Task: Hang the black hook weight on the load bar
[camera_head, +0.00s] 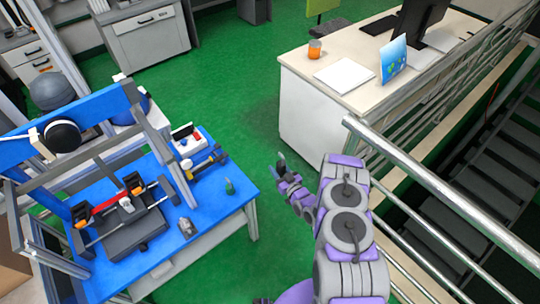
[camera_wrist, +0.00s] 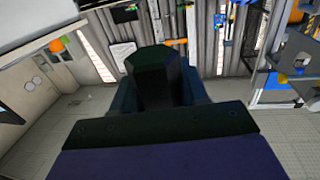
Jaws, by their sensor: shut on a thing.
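My gripper (camera_head: 283,168) is to the right of the blue workbench, over the green floor and apart from the bench. It is shut on a dark hexagonal block, which looks like the black hook weight (camera_wrist: 160,75); it fills the middle of the wrist view. I cannot make out its hook. On the blue bench, at the left in the head view, stands a grey frame rig with a red bar (camera_head: 104,206) between orange-and-black clamps. I cannot tell which bar is the load bar.
The blue bench top (camera_head: 215,205) carries a small green-and-dark item (camera_head: 229,187), a grey metal piece (camera_head: 187,227) and a yellow-and-dark tool (camera_head: 206,164). A metal railing (camera_head: 430,185) runs along the right beside stairs. A desk (camera_head: 305,75) stands behind. Green floor is clear between.

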